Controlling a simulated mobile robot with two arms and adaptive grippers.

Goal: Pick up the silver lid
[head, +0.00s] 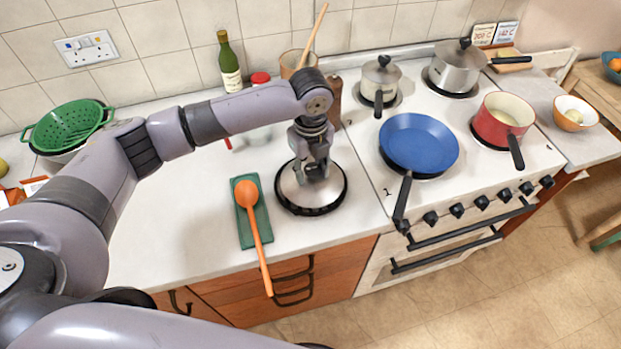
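A silver lid (290,190), round with a black rim, lies flat on the white counter left of the stove. My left gripper (314,174) points down over the lid's middle, with its fingertips at the knob. The fingers and wrist hide most of the knob, so I cannot tell whether they are closed on it. I see no clear gap between the lid and the counter. My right gripper is not in view.
An orange spoon (247,196) on a green rest (262,224) lies close left of the lid. Behind stand a green bottle (229,66) and a utensil pot (289,64). The stove at right holds a blue frying pan (419,143), a red saucepan (497,124) and two steel pots.

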